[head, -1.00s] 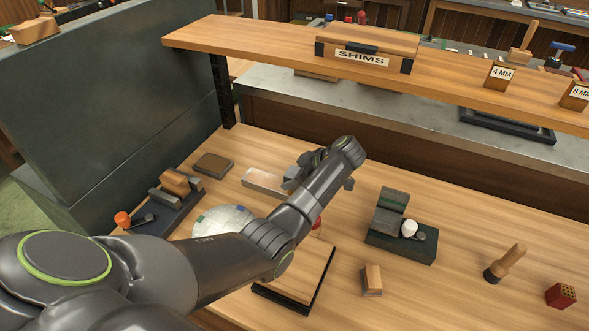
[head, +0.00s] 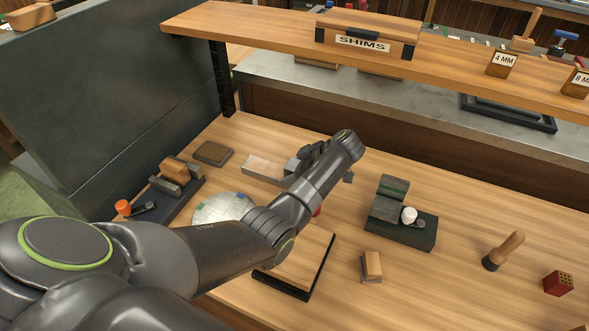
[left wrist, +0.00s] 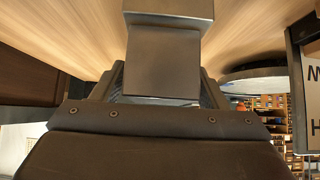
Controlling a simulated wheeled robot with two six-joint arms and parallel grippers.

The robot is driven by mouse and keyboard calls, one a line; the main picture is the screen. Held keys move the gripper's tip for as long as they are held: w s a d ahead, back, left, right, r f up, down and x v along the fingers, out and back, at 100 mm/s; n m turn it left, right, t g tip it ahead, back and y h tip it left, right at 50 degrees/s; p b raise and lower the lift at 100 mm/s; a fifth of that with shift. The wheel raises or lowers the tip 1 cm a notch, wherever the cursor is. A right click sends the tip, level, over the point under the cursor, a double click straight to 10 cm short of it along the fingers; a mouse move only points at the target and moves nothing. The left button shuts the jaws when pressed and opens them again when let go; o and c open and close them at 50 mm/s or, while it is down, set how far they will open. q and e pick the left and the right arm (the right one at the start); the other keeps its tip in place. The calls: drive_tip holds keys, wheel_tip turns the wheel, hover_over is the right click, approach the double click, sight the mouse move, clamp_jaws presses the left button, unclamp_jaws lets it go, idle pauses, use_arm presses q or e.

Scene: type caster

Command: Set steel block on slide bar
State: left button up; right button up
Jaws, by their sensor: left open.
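A long flat metal bar (head: 264,168), tinted by the wood's reflection, lies on the bench behind my left forearm; I take it for the slide bar. My left gripper (head: 303,163) is at its right end, low over the bench and partly hidden by my wrist. A small grey face beside the gripper could be the steel block or a finger; I cannot tell which. In the left wrist view, a grey steel block (left wrist: 163,58) stands straight ahead, at or between the open fingers (left wrist: 165,90). Contact cannot be made out. My right gripper is out of view.
A shelf (head: 450,60) with a SHIMS box (head: 362,43) runs above the bench's back. A round plate (head: 215,207) and a black-edged board (head: 322,270) lie near my forearm. A dark green fixture (head: 410,228) stands to the right, a wooden block (head: 371,264) before it.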

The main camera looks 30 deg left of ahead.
use_arm(q)
drive_tip(key=shift+r, duration=0.2)
drive_tip(key=shift+d+r, duration=0.15)
drive_tip(key=shift+d, duration=0.15)
drive_tip(key=v, duration=1.1)
drive_tip(key=shift+r, duration=0.15)
